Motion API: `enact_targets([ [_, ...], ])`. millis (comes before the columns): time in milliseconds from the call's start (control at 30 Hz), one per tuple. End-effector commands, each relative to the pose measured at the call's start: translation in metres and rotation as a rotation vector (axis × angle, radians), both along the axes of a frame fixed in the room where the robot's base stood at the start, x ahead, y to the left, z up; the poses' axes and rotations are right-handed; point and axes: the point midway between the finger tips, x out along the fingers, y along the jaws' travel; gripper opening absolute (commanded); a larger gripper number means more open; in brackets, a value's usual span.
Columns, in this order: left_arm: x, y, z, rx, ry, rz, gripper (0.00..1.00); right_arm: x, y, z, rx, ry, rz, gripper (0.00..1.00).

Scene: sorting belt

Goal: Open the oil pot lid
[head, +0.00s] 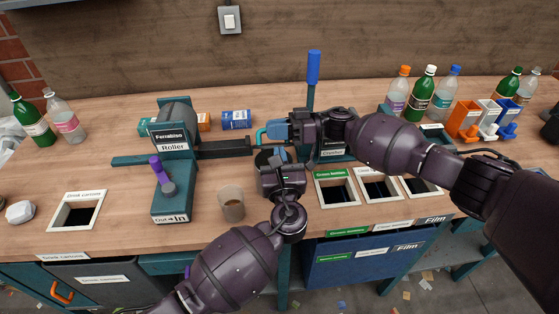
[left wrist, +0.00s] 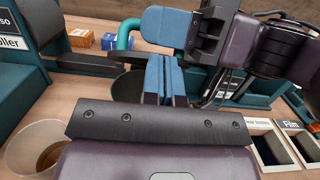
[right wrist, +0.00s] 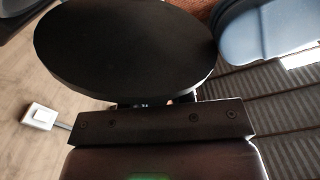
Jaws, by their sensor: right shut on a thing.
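My right gripper (head: 271,131) is shut on a curved teal handle (head: 261,137). In the left wrist view its blue fingers (left wrist: 170,28) meet the top of that handle (left wrist: 126,35). A dark round disc (left wrist: 128,86), apparently the oil pot's lid or top, lies below the handle. A large black disc (right wrist: 125,45) fills the right wrist view and hides the right fingers. My left gripper (left wrist: 161,78) has its blue fingers together with nothing visible between them, in front of the dark disc. The pot's body is mostly hidden by the grippers, so I cannot tell whether the lid is raised.
A brownish cup (head: 232,204) stands left of my left gripper. The roller machine (head: 174,140) is further left. A tall blue-topped lever (head: 313,68) rises behind my right gripper. Bin openings (head: 335,190) are cut in the table at right. Bottles (head: 420,95) stand at the back right.

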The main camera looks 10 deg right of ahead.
Motion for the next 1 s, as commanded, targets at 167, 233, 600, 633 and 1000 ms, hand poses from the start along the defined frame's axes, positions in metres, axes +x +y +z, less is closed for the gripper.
enact_targets([
  [167, 0.003, 0.001, 0.005, -0.003, -0.009, 0.004, 0.00, -0.004, -0.001, -0.009, -0.009, 0.005, 0.005, 0.00],
  [233, 0.004, 0.002, 0.005, -0.003, -0.010, 0.004, 0.00, -0.005, 0.000, -0.009, -0.009, 0.006, 0.007, 0.28],
  [600, 0.004, 0.002, 0.004, -0.002, -0.008, 0.004, 0.00, -0.006, 0.001, -0.009, -0.006, 0.008, 0.013, 0.40],
  [633, 0.004, 0.002, 0.004, -0.002, -0.007, 0.004, 0.00, -0.006, 0.001, -0.009, -0.006, 0.008, 0.013, 0.40],
  [1000, 0.004, 0.002, 0.004, -0.001, -0.007, 0.005, 0.00, -0.005, -0.040, -0.010, -0.011, 0.009, 0.008, 0.40],
])
